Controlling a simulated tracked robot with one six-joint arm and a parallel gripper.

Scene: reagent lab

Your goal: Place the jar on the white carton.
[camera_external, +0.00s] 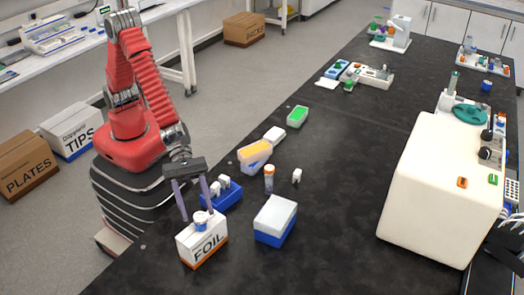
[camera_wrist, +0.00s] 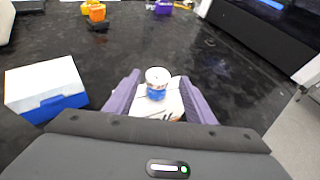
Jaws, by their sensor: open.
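The jar (camera_external: 201,218), small and white with a blue band, stands upright on top of the white carton (camera_external: 203,247), which is marked FOIL and has an orange lower edge. In the wrist view the jar (camera_wrist: 157,80) sits between my two purple fingers with the carton's white top (camera_wrist: 174,104) under it. My gripper (camera_external: 196,214) is open, pointing down over the carton, with a finger on either side of the jar. The fingers look apart from the jar. Part of the carton's top is hidden by the jar and fingers.
A blue box with a white lid (camera_external: 275,218) stands right of the carton. A blue rack (camera_external: 221,196) is just behind it. A yellow-topped tub (camera_external: 255,154) and an orange-capped vial (camera_external: 268,180) stand farther back. A large cream instrument (camera_external: 433,195) is at the right.

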